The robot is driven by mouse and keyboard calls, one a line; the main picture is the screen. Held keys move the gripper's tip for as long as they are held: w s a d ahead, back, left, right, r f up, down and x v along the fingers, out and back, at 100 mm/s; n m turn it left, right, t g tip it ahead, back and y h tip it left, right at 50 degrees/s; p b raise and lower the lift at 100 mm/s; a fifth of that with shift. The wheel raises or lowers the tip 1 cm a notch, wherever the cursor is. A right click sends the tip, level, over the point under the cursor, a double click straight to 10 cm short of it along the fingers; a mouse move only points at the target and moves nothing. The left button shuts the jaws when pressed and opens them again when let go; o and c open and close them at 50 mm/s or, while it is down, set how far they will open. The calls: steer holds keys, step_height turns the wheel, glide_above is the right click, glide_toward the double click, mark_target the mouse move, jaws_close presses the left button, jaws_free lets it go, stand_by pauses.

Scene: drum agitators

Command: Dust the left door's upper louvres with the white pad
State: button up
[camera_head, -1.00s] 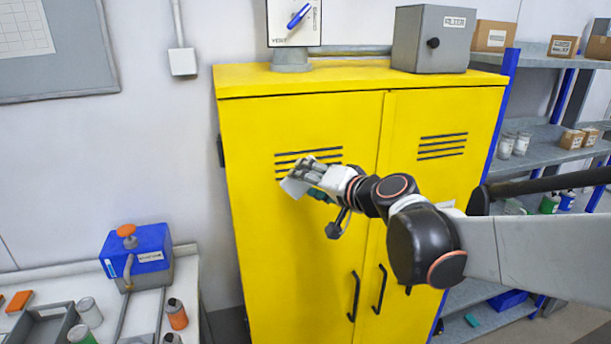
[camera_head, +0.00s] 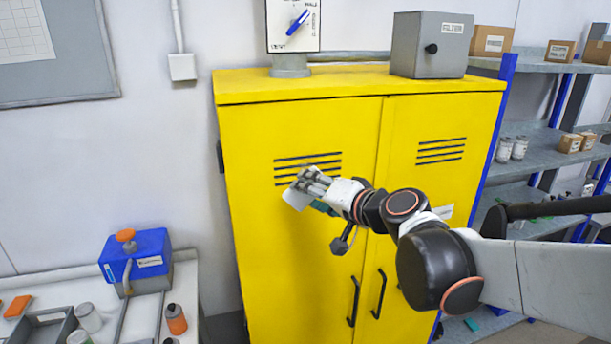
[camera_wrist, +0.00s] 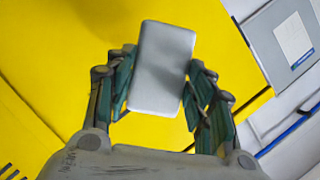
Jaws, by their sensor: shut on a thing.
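The white pad (camera_wrist: 162,68) is a pale rectangular block clasped between my gripper's two fingers (camera_wrist: 160,82) in the wrist view. In the head view my gripper (camera_head: 314,183) is in front of the yellow left door (camera_head: 270,240), with the pad (camera_head: 295,199) at its tip. The pad is just below the left part of the left door's upper louvres (camera_head: 308,160), dark horizontal slots. My gripper covers part of the lowest slots. I cannot tell whether the pad touches the door. Dark slots (camera_wrist: 10,172) show at the wrist view's lower left corner.
The right door has its own louvres (camera_head: 441,150). Two black handles (camera_head: 354,300) are lower down. A grey box (camera_head: 430,45) stands on the cabinet. A bench with a blue device (camera_head: 137,262) is at left, shelves (camera_head: 545,150) at right.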

steer(key=w+a+r, duration=0.1)
steer(key=w, duration=0.5)
steer(key=shift+w+a+r, duration=0.25)
steer(key=shift+a+r, duration=0.1)
steer(key=shift+a, duration=0.05)
steer(key=shift+w+a+b, duration=0.15)
steer(key=shift+w+b, duration=0.15)
steer(key=shift+w, duration=0.25)
steer(key=shift+w+a+b, duration=0.15)
steer(key=shift+w+b, duration=0.1)
steer(key=shift+w, duration=0.3)
stand_by(0.7)
steer(key=shift+w+d, duration=0.25)
steer(key=shift+d, duration=0.75)
steer(key=shift+w+d, duration=0.2)
steer(key=shift+d, duration=0.75)
steer(key=shift+w, duration=0.1)
steer(key=shift+a, duration=0.15)
